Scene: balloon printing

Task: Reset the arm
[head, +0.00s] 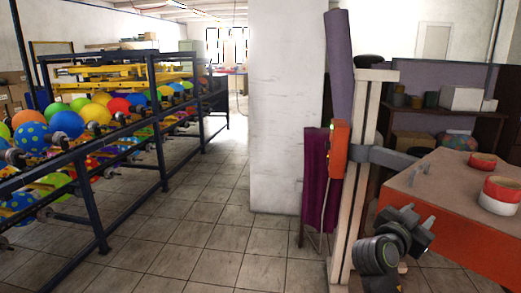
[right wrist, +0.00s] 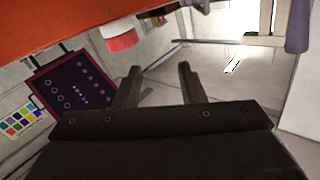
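My right gripper (head: 418,215) is at the lower right of the head view, beside the near left edge of the orange table (head: 470,238). In the right wrist view my right gripper (right wrist: 159,78) has its two dark fingers apart, with nothing between them. My right arm is folded low there, its grey and black joints showing. My left gripper and left arm do not show in the head view.
Red-and-white round containers (head: 501,195) stand on the orange table. A white post (head: 358,180) with an orange box (head: 339,148) stands left of it. A dark rack (head: 105,165) of colourful balloons lines the left side. The tiled floor between is clear.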

